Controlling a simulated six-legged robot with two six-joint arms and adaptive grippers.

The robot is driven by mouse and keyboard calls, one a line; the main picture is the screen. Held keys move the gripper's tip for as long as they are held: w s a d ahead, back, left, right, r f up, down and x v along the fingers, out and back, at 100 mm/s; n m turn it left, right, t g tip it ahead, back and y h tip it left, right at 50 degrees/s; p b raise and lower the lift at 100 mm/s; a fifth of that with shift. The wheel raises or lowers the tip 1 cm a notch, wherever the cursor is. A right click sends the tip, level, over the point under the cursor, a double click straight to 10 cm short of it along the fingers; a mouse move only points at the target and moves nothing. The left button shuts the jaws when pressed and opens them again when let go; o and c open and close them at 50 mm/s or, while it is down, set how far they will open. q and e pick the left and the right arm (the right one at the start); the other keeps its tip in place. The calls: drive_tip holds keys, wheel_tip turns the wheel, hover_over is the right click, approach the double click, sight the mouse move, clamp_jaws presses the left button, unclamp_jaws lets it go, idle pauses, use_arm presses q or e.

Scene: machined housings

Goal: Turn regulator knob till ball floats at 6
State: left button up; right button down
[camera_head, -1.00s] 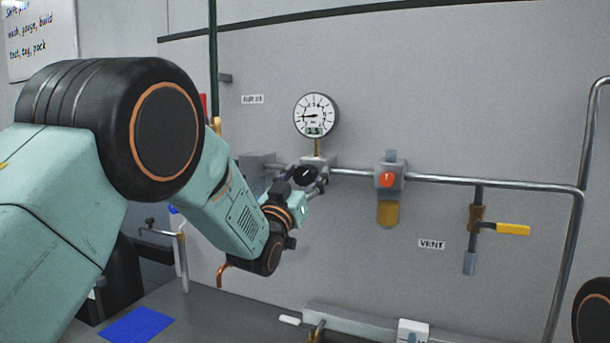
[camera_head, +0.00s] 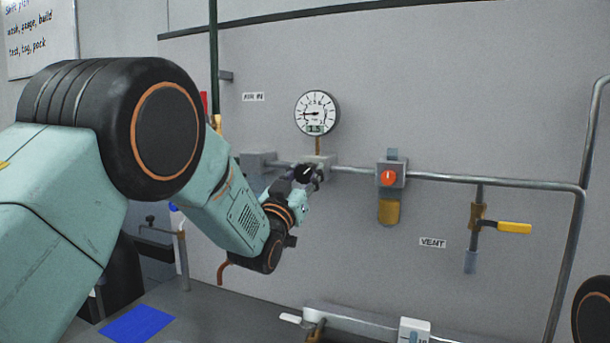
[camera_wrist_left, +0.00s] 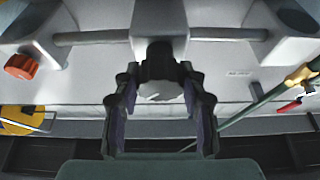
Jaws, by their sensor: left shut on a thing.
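The black regulator knob (camera_head: 304,173) sits on a grey block under the round dial gauge (camera_head: 317,113). The gauge's small display seems to read 1.5. My left gripper (camera_head: 308,182) comes in from the lower left and is shut on the knob. In the left wrist view the fingers of my left gripper (camera_wrist_left: 160,103) stand on both sides of the knob (camera_wrist_left: 161,88), whose pale face carries a light mark. I cannot make out a floating ball or its scale. A white block (camera_head: 413,330) at the bottom edge is cut off. My right gripper is out of view.
A grey pipe (camera_head: 480,183) runs along the wall. It carries an orange knob (camera_head: 388,177) over a yellow bowl (camera_head: 389,212). A yellow-handled valve (camera_head: 514,227) stands by the VENT label. A blue mat (camera_head: 138,322) lies at lower left.

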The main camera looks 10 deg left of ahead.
use_arm(q)
drive_tip(key=shift+m, duration=0.3)
drive_tip(key=shift+f+m+g+h+b, duration=0.1)
drive_tip(key=shift+m+g+h+b, duration=0.2)
drive_tip(key=shift+m+h+b, duration=0.6)
drive_tip(key=m+h, duration=0.1)
drive_tip(key=m, duration=0.3)
drive_tip(key=shift+g, duration=0.4)
drive_tip(key=m+g+h+b, duration=0.1)
drive_tip(key=m+h, duration=0.1)
drive_tip(key=m, duration=0.2)
drive_tip(key=shift+a, duration=0.1)
drive_tip(key=m+g, duration=0.1)
drive_tip(key=m, duration=0.2)
drive_tip(key=shift+m+h, duration=0.3)
drive_tip(key=m+g, duration=0.2)
drive_tip(key=m, duration=0.3)
drive_tip(key=m+g, duration=0.1)
drive_tip(key=m, duration=0.1)
drive_tip(key=m+g, duration=0.1)
drive_tip(key=m, duration=0.1)
drive_tip(key=shift+r+m+p, duration=0.2)
drive_tip(key=shift+m+p, duration=0.1)
drive_tip(key=shift+p, duration=0.1)
